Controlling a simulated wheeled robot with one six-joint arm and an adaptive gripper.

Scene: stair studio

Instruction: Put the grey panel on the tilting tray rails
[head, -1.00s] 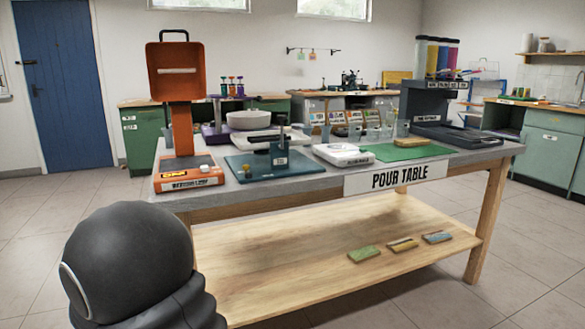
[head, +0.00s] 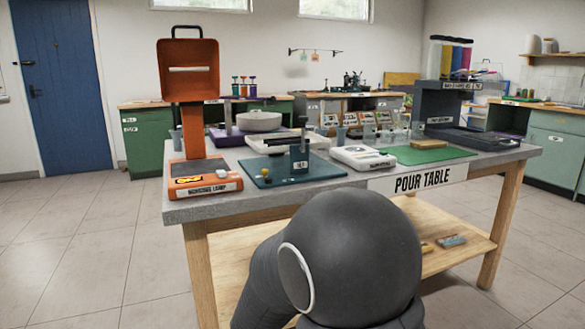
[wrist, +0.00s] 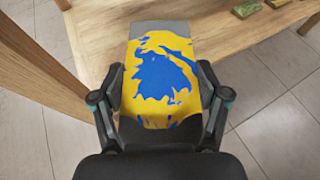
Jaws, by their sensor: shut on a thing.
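My gripper (wrist: 160,76) is shut on a panel (wrist: 160,28) in the wrist view, with a finger on each side. The panel's bare far end is grey; the rest is covered with yellow and a large blue patch. In the head view my dark arm fills the lower middle, and the gripper and panel are hidden there.
An orange lamp-like stand (head: 200,184) is left of the teal base. A white scale-like device (head: 362,158) and a green mat (head: 430,154) are to its right. Small panels (head: 452,240) lie on the lower wooden shelf (head: 470,262). Tiled floor is clear at left.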

